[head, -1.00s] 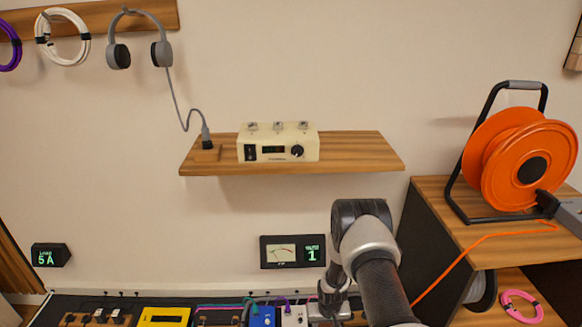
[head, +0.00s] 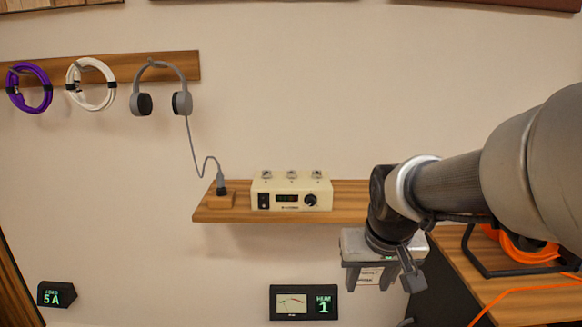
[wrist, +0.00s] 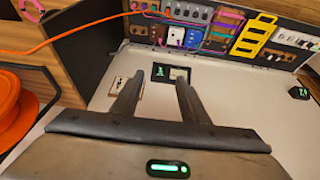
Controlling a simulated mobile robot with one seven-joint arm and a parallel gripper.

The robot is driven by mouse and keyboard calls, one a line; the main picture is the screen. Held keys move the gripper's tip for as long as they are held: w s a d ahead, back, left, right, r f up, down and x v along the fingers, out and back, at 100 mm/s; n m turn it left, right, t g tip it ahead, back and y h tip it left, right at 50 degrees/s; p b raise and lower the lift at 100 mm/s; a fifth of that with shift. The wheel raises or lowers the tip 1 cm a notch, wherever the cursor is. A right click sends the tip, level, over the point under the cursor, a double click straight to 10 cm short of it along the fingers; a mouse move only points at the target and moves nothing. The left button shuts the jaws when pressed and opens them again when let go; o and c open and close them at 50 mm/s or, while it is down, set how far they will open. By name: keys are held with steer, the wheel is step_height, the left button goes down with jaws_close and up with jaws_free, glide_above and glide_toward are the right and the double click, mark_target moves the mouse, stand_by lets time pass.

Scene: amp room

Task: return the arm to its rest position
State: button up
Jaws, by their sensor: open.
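My arm (head: 450,185) reaches in from the right side of the head view, at about shelf height. My gripper (head: 382,287) hangs at its end, pointing down, in front of the wall and just right of the wall meter. In the wrist view its two dark fingers (wrist: 158,80) stand well apart with nothing between them but the wall and meter behind. The gripper is open and empty. The arm hides the right end of the shelf and much of the orange reel.
The wooden shelf (head: 240,211) carries a cream amp box (head: 291,194). Headphones (head: 161,90) hang at left. The orange cable reel (head: 520,246) stands on a wooden cabinet (head: 453,263) at right. The wrist view shows a pedalboard (wrist: 230,32).

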steer(key=s+r+t+p, duration=0.1)
steer(key=s+r, duration=0.2)
steer(key=s, duration=0.4)
steer(key=s+r, duration=0.3)
steer(key=s, duration=0.5)
step_height(320, 180, up, 21)
steer(key=p, duration=2.1)
steer(key=shift+w+a+f, duration=0.2)
steer(key=shift+w+a, duration=0.05)
steer(key=shift+a, duration=0.05)
